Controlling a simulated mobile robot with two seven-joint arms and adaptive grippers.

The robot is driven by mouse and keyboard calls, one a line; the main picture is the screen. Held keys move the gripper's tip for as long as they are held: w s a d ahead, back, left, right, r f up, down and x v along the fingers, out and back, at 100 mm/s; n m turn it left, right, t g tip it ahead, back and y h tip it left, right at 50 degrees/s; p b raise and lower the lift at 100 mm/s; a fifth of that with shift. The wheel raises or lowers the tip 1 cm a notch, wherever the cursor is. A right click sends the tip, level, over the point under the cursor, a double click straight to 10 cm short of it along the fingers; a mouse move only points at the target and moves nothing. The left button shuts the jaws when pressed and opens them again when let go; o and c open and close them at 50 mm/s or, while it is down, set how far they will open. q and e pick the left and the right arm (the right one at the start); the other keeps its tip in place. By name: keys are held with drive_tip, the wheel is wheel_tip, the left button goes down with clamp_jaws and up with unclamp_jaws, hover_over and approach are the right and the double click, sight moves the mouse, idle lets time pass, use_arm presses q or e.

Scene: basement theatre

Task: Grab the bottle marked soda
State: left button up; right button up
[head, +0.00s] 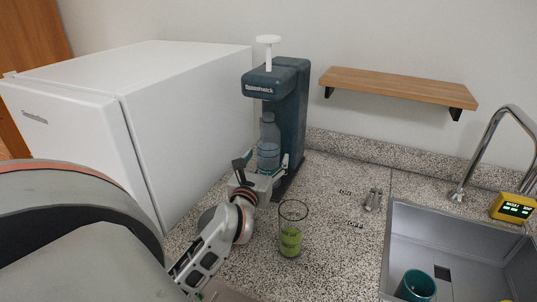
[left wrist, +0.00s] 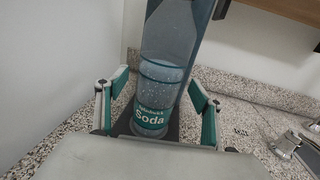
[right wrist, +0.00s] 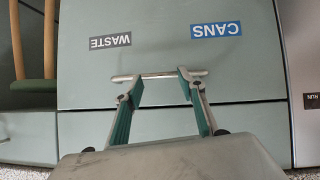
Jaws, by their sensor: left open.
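The soda bottle (head: 269,144) is clear blue and stands upright in the dark soda machine (head: 290,110). In the left wrist view its green label reads "Soda" (left wrist: 150,119). My left gripper (head: 264,170) is in front of the machine at the bottle's lower part. Its two fingers are open, one on each side of the bottle, with gaps visible in the left wrist view (left wrist: 158,105). My right gripper (right wrist: 155,88) is open and empty, away from the bottle, by a drawer handle (right wrist: 160,75).
A green drink in a glass (head: 290,232) stands close to my left arm. A white fridge (head: 185,120) is left of the machine. A sink (head: 455,235) holding a teal cup (head: 416,286) is at right. A wooden shelf (head: 398,87) hangs above. Drawer fronts (right wrist: 160,60) face my right gripper.

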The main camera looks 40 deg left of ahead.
use_arm(q)
drive_tip(key=shift+x, duration=1.3)
drive_tip(key=c, duration=1.5)
drive_tip(key=shift+c, duration=0.5)
drive_tip(key=shift+r, duration=0.2)
use_arm(e)
drive_tip(key=shift+a+r, duration=0.1)
drive_tip(key=shift+r, duration=0.1)
